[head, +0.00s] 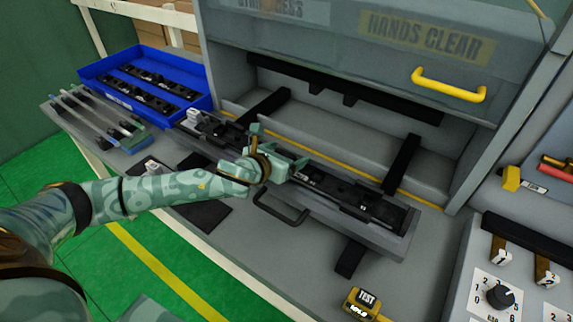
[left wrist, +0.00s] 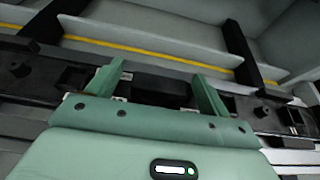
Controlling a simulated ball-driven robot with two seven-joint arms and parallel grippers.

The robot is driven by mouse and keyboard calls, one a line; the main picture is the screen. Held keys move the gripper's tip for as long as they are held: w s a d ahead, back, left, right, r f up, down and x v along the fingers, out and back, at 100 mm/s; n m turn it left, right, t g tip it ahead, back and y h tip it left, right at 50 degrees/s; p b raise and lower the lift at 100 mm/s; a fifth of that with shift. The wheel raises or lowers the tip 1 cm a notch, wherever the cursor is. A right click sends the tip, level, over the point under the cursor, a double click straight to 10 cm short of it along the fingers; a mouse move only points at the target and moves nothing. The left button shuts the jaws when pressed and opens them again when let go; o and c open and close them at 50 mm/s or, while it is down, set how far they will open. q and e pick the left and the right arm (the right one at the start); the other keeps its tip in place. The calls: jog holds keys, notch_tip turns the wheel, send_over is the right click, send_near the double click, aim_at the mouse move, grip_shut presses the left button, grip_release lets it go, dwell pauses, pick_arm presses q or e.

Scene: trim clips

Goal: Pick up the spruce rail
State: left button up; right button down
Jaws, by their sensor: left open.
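My left gripper (head: 278,146) is open and reaches over a long black clip fixture (head: 345,192) on the grey bench. In the left wrist view my left gripper (left wrist: 158,73) has its two fingers apart, with the black fixture (left wrist: 260,108) in front of and beyond them. Nothing shows held between the fingers. Several slim rails (head: 88,112) lie side by side in a holder at the far left, well away from this gripper. I cannot tell which rail is spruce. My right gripper is not in view.
A blue bin (head: 140,72) of black clips stands behind the rails. A grey hood with a yellow handle (head: 448,85) rises behind the fixture. A yellow TEST box (head: 364,305) and a dial panel (head: 495,292) are at front right. A black handle (head: 280,208) fronts the fixture.

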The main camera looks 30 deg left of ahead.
pick_arm(q)
jog(key=shift+s, duration=0.1)
jog(key=c, duration=1.3)
jog(key=shift+o, duration=0.2)
jog(key=shift+r, duration=0.1)
